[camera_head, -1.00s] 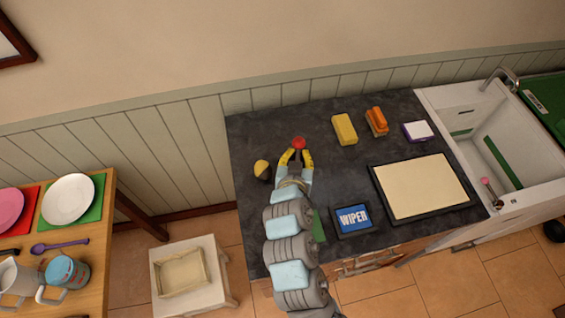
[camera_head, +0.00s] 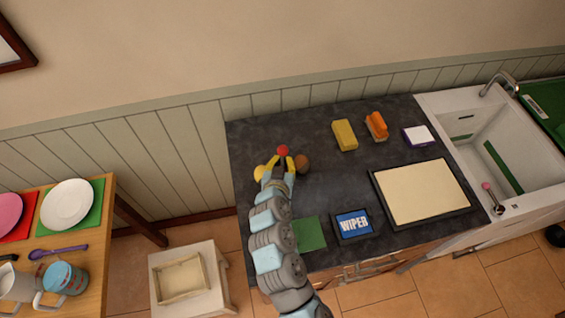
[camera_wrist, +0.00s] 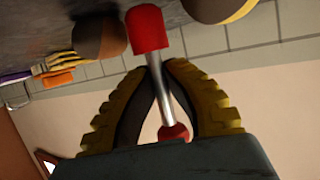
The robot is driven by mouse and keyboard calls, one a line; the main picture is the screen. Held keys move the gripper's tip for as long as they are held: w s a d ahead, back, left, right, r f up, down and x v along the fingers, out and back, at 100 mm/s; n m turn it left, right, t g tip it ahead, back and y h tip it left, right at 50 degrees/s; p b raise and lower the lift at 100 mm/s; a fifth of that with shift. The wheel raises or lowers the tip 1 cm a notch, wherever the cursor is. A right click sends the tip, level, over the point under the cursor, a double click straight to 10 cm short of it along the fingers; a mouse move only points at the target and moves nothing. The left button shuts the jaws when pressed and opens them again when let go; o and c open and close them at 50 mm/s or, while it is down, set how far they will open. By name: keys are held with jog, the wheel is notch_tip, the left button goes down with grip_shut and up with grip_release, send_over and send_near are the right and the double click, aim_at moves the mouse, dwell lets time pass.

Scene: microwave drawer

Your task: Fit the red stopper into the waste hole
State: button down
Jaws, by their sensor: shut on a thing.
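The red stopper (camera_head: 283,150) is in my gripper (camera_head: 277,163) over the left part of the dark counter. In the wrist view, my gripper (camera_wrist: 160,68) is shut around the metal shaft of the stopper (camera_wrist: 147,28), between a larger red end and a smaller red end. The white sink (camera_head: 465,140) is at the far right, well apart from my gripper. I cannot make out the waste hole in its basin.
A brown round thing (camera_head: 302,163) and a yellow one (camera_head: 260,172) flank my gripper closely.

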jog(key=shift+f, duration=0.45)
jog(key=shift+f, duration=0.15)
jog(key=c, duration=1.2)
grip_release()
jog(key=shift+c, duration=0.2)
jog(key=shift+s+r, duration=0.1)
jog(key=shift+r, duration=0.1)
jog(key=v, duration=1.1)
jog(key=shift+s+f, duration=0.15)
jog(key=shift+s, duration=0.05)
jog(key=shift+o, duration=1.1)
jog(key=shift+s+a, duration=0.1)
jog(key=shift+s, duration=0.15)
